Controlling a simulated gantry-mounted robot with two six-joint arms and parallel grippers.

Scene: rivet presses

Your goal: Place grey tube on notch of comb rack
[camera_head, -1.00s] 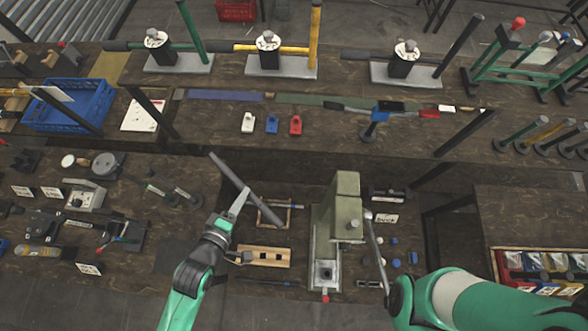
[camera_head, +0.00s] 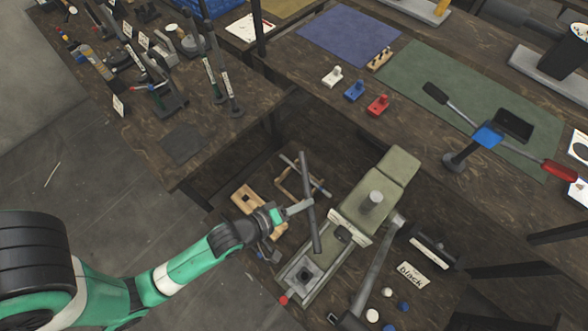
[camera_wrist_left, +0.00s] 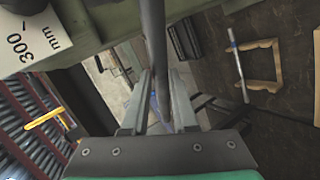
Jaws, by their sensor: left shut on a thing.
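My left gripper (camera_head: 305,207) is shut on the long dark grey tube (camera_head: 313,232), near its middle. The tube is held up beside the olive-green press (camera_head: 362,205). In the left wrist view the tube (camera_wrist_left: 153,35) passes between the two fingers (camera_wrist_left: 158,95). A small brown notched block (camera_head: 380,59) lies between the blue and green mats at the back; it may be the comb rack, but I cannot tell for sure. My right gripper is not in view.
Below the tube lie a wooden frame (camera_head: 286,186) and a light wooden block (camera_head: 246,203). The press lever (camera_head: 377,270) slants down on the right. White, blue and red small blocks (camera_head: 377,105) stand near the back bench edge. The green mat (camera_head: 425,85) has free room.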

